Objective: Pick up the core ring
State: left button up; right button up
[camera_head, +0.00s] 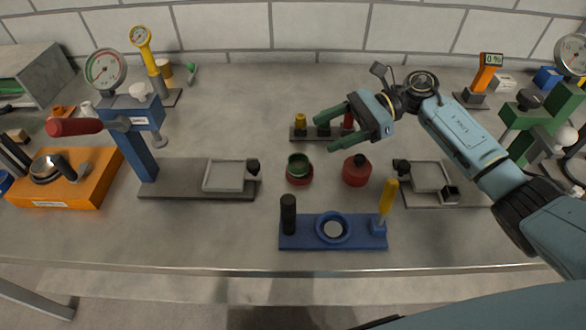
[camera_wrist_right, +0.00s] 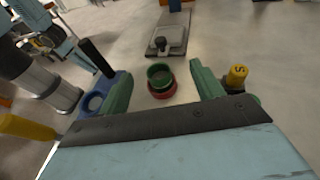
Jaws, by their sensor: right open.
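A short green ring (camera_head: 298,161), which looks like the core ring, sits on a red base (camera_head: 299,181) in the middle of the table. In the right wrist view the green ring (camera_wrist_right: 160,72) and red base (camera_wrist_right: 163,92) appear beyond and between my fingers. My right gripper (camera_head: 312,132) has green fingers, spread apart and empty. It is above the table, behind and slightly right of the ring in the head view, and does not touch it. My left gripper is not in view.
A red lidded pot (camera_head: 356,172) stands right of the ring. A blue stand (camera_head: 300,238) with a black post and yellow-handled tool is in front. A small rack (camera_head: 298,136) is behind, partly covered by my gripper. Grey trays (camera_head: 224,188) lie left and right.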

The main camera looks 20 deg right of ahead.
aim_at(289, 165)
jog(key=shift+d+f+n+g+h+b, duration=0.3)
jog(key=shift+d+f+n+g+h, duration=0.3)
jog(key=shift+d+f, duration=0.35)
jog(key=shift+s+a+f, duration=0.1)
jog(key=shift+a+f, duration=0.05)
jog(key=shift+a, duration=0.15)
jog(key=p+x, duration=0.1)
jog(key=x, duration=0.5)
jog(key=shift+s, duration=0.15)
jog(key=shift+a, duration=0.3)
jog(key=p+x, duration=0.1)
jog(key=x, duration=0.4)
jog(key=shift+s+a+f, duration=0.1)
jog(key=shift+a, duration=0.25)
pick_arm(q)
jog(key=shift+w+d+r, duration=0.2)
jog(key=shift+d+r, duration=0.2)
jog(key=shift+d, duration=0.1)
pick_arm(e)
jog(key=c, duration=1.1)
